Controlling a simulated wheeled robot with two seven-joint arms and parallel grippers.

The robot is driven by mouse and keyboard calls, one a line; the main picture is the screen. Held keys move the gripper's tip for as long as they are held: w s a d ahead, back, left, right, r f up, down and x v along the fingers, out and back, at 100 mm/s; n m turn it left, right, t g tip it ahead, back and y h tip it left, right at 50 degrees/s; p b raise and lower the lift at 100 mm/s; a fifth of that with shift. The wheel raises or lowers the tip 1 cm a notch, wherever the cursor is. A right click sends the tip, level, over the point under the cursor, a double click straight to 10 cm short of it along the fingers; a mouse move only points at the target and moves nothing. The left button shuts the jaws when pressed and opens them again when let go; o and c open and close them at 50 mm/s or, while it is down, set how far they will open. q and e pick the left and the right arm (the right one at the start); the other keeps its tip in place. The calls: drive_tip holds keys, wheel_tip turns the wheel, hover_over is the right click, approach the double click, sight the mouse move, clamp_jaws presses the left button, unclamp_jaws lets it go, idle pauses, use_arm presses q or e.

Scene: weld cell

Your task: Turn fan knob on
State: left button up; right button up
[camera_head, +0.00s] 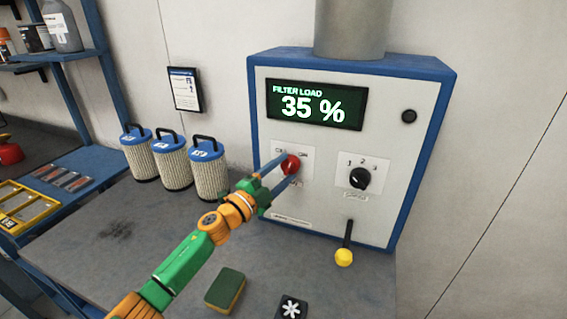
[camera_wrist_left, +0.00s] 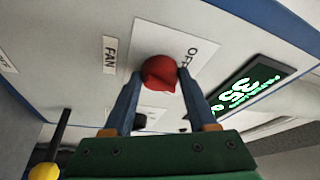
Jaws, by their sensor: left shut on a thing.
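The red fan knob (camera_head: 290,165) is on the front panel of the blue-edged control box (camera_head: 449,85), on a small white plate below the display. My left gripper (camera_head: 285,167) reaches it from the front left, and its two blue fingers are shut on the knob, one on each side. In the left wrist view the red knob (camera_wrist_left: 159,73) sits between the fingertips (camera_wrist_left: 158,80), near the letters "OF" and a "FAN" label (camera_wrist_left: 109,55). The fingers partly hide the plate's lettering, so the knob's exact setting is unclear. My right gripper is not in view.
A black selector knob (camera_head: 360,178) marked 1, 2, 3 is right of the fan knob. A lever with a yellow ball (camera_head: 344,257) hangs below. The display (camera_head: 316,105) reads 35 %. Several filter canisters (camera_head: 175,165) stand left; a sponge (camera_head: 225,290) lies in front.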

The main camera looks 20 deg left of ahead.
use_arm(q)
drive_tip(key=shift+r+m+g+p, duration=0.35)
drive_tip(key=shift+m+g+p, duration=0.15)
drive_tip(key=shift+m+p, duration=0.55)
drive_tip(key=shift+m+g+p, duration=0.35)
drive_tip(key=shift+m+g, duration=0.05)
drive_tip(key=shift+m, duration=0.85)
drive_tip(key=shift+f, duration=0.1)
drive_tip(key=o, duration=1.4)
drive_tip(key=shift+c, duration=0.2)
drive_tip(key=b+v, duration=0.1)
drive_tip(key=v, duration=0.6)
drive_tip(key=shift+b, duration=0.35)
